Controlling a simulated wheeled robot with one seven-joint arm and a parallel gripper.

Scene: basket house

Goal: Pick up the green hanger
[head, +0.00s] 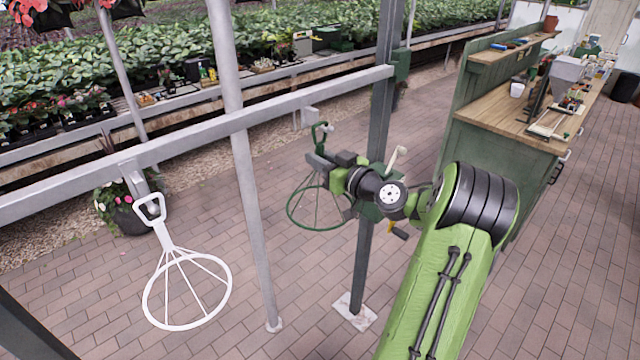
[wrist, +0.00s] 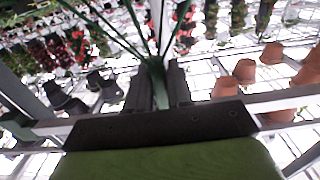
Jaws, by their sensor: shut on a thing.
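The green hanger (head: 290,209) has a hook at the top, thin spokes and a round ring below. It hangs by the grey rail, to the right of the white hanger (head: 147,301). My gripper (head: 318,163) is at the hanger's upper part, just under its hook. In the wrist view my gripper (wrist: 155,88) is shut on the green stem (wrist: 157,72), with spokes spreading from it. My arm hides part of the hanger's right side. I cannot tell whether the hook still touches its rail bracket (head: 309,117).
The grey rail (head: 200,137) runs across the front, with a pale post (head: 247,190) and a dark post (head: 372,230) close to the hanger. A green workbench (head: 505,150) stands at right. Plant benches line the back. The brick floor is mostly open.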

